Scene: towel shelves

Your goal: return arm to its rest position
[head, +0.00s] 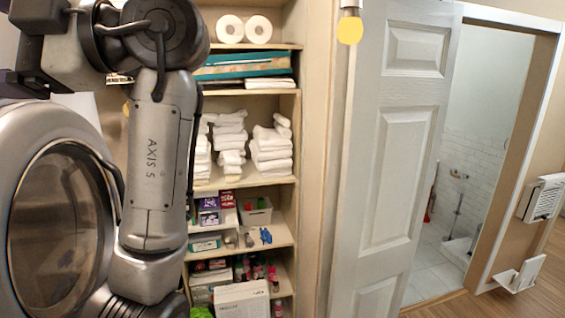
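My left arm, grey with "AXIS 5" on one link, comes in from the upper left and hangs down in front of the washing machine and shelves. Its gripper is not visible. My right arm and gripper are not in view. White folded towels (271,152) stand in stacks on the middle shelf, and another stack (230,140) stands left of them. The arm partly covers the left side of the shelves.
A round-doored machine (62,235) stands at the left. Paper rolls (244,29) are on the top shelf; boxes and bottles fill the lower shelves. A white door (390,150) stands open at the right, beside a tiled room. A yellow bulb-like thing (350,28) hangs at the top.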

